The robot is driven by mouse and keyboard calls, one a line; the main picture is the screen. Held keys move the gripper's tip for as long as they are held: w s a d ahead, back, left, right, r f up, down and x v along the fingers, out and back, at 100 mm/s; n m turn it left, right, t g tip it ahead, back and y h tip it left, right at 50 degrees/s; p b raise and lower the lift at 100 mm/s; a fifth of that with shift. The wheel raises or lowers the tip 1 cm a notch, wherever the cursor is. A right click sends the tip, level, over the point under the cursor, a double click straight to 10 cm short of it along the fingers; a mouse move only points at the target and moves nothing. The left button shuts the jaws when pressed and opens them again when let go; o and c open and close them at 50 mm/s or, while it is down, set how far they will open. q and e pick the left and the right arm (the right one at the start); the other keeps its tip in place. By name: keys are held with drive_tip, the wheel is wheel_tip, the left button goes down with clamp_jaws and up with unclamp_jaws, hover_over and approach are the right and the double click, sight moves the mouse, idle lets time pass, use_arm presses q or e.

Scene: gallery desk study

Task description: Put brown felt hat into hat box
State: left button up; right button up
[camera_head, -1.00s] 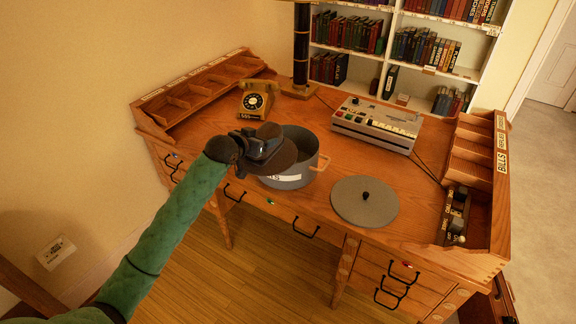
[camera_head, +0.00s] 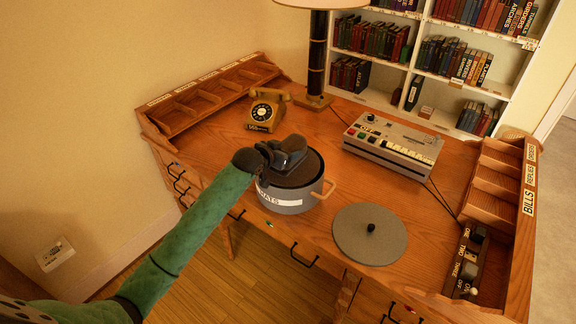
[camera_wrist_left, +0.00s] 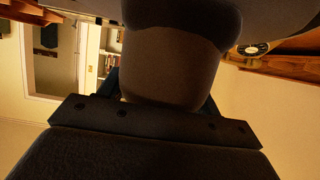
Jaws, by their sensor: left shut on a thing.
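The brown felt hat (camera_head: 292,173) is at the mouth of the grey round hat box (camera_head: 287,203), which is labelled with a word ending in "ATS". My left gripper (camera_head: 276,153) is shut on the hat, just above the box. The hat covers most of the opening; I cannot tell how deep it sits. In the left wrist view the hat (camera_wrist_left: 165,65) fills the upper middle, close in front of the gripper. The grey round lid (camera_head: 370,238) with a black knob lies flat on the desk to the right of the box. My right gripper is not in view.
The wooden desk (camera_head: 230,120) also bears a yellow telephone (camera_head: 265,110), a lamp (camera_head: 317,55) and a grey machine with keys (camera_head: 392,147). Pigeonhole racks stand along the left and right (camera_head: 497,180) edges. Bookshelves stand behind.

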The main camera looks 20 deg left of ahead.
use_arm(q)
drive_tip(key=f, duration=0.2)
drive_tip(key=shift+w+d+f+p, duration=0.1)
drive_tip(key=shift+w+f+p, duration=0.2)
drive_tip(key=shift+w+f, duration=0.1)
drive_tip(key=f, duration=0.1)
drive_tip(key=f+p, duration=0.1)
drive_tip(key=shift+s+f, duration=0.3)
drive_tip(key=shift+w+f, duration=0.1)
drive_tip(key=shift+f, duration=0.25)
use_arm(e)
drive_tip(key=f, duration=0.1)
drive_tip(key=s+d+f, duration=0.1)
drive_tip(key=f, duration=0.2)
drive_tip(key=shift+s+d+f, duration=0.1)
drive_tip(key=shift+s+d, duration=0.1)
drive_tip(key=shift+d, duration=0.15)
use_arm(q)
drive_tip(key=shift+f, duration=0.55)
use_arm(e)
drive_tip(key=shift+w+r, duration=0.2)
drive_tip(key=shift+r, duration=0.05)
use_arm(q)
drive_tip(key=o, duration=1)
drive_tip(key=shift+o, duration=0.2)
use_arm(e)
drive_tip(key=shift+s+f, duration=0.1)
